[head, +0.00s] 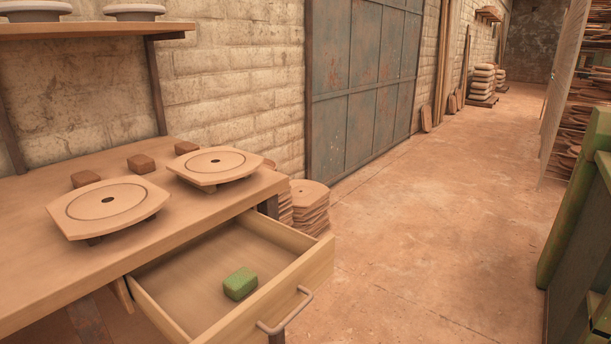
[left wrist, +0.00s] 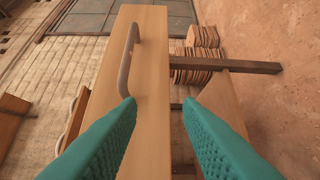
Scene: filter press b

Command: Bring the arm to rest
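My left gripper (left wrist: 158,106) shows only in the left wrist view. Its two teal ribbed fingers are spread apart, with nothing held between the tips. The wooden drawer front (left wrist: 149,60) lies beyond the fingertips, and its curved handle (left wrist: 130,58) is near the left fingertip; I cannot tell whether they touch. In the head view the drawer (head: 320,262) is pulled out of the workbench, with its handle (head: 286,311) on the front. A green block (head: 240,283) lies inside the drawer. Neither gripper shows in the head view, and my right gripper is in no view.
The workbench (head: 40,195) carries two round-holed wooden plates (head: 108,203) (head: 214,165) and several brown blocks (head: 141,163). A shelf (head: 90,30) hangs above. Stacked discs (head: 310,198) stand beyond the drawer. A green frame (head: 580,200) stands at right. The floor between is clear.

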